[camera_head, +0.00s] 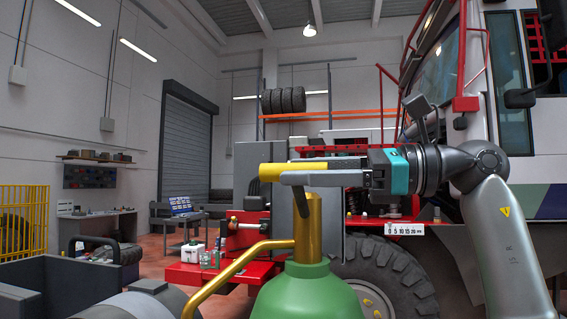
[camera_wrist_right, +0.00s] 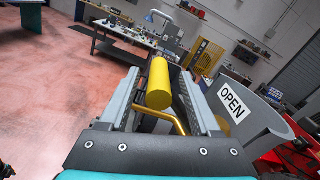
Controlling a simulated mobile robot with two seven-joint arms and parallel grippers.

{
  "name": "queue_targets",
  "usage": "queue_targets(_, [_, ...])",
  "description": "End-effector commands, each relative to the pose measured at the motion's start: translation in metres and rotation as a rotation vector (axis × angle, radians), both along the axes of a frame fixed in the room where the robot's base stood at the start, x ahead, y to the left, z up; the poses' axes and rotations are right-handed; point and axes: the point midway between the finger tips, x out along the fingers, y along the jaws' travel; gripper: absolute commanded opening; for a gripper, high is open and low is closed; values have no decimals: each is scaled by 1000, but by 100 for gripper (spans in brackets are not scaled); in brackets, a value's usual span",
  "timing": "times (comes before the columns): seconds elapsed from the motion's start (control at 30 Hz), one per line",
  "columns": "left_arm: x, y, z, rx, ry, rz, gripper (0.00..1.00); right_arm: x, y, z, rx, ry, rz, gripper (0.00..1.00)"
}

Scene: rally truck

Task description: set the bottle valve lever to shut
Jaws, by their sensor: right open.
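The green bottle (camera_head: 308,295) stands at the bottom middle of the head view, with a brass valve body (camera_head: 308,235) on top. A dark stem (camera_head: 300,203) rises from the valve to the lever's yellow handle (camera_head: 270,172), which lies level. In the wrist view the yellow handle (camera_wrist_right: 159,82) lies between the fingers of my right gripper (camera_wrist_right: 161,92). My right gripper (camera_head: 290,177) comes in from the right and is open around the handle, not clamped on it. A plate with an "OPEN" label (camera_wrist_right: 231,103) is right of the fingers. My left gripper is out of view.
A brass pipe (camera_head: 225,268) curves left from the valve. Behind are a large tyre (camera_head: 385,275), the truck (camera_head: 505,90) and a red platform (camera_head: 205,272) carrying small containers. A workbench (camera_head: 98,222) stands far left. Red floor (camera_wrist_right: 45,95) is clear in the wrist view.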

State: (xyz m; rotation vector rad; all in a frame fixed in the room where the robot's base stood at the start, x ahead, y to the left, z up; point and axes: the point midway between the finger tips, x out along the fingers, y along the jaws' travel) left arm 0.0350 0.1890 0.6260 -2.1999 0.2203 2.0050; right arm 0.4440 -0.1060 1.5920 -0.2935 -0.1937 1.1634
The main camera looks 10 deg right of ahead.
Motion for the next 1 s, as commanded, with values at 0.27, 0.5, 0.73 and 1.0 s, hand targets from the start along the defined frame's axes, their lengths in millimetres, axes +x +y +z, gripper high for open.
queue_targets(0.27, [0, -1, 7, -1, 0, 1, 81, 11, 28, 1, 1, 0, 1, 64])
queue_targets(0.5, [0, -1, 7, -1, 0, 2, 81, 13, 31, 0, 1, 0, 0, 64])
queue_targets(0.73, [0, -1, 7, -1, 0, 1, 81, 13, 30, 0, 1, 0, 0, 48])
queue_targets(1.0, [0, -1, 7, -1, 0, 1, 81, 12, 30, 0, 1, 0, 0, 17])
